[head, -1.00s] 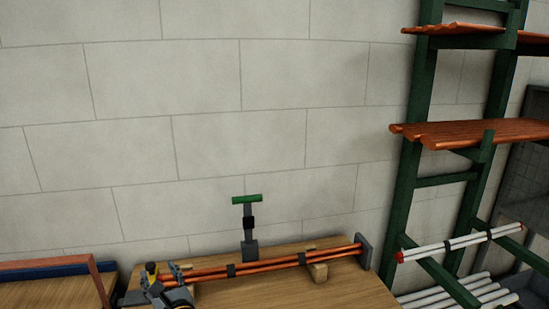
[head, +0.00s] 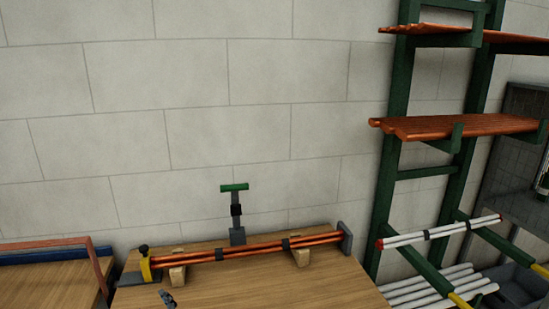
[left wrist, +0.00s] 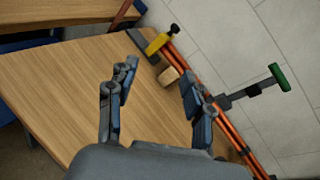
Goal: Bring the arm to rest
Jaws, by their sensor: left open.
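My left gripper (left wrist: 159,82) is open and empty in the left wrist view, its two fingers spread over bare wooden bench top. In the head view only a fingertip of it (head: 168,298) shows at the bottom edge, in front of the copper pipe bundle (head: 245,248) and apart from it. The bundle lies on wooden blocks, with dark bands around it. It also shows in the left wrist view (left wrist: 230,131), beyond the right finger. My right gripper is in neither view.
A yellow clamp with a black knob (head: 145,260) is at the bundle's left end. A green rack (head: 385,190) with copper and white pipes stands at the right. The bench front is clear.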

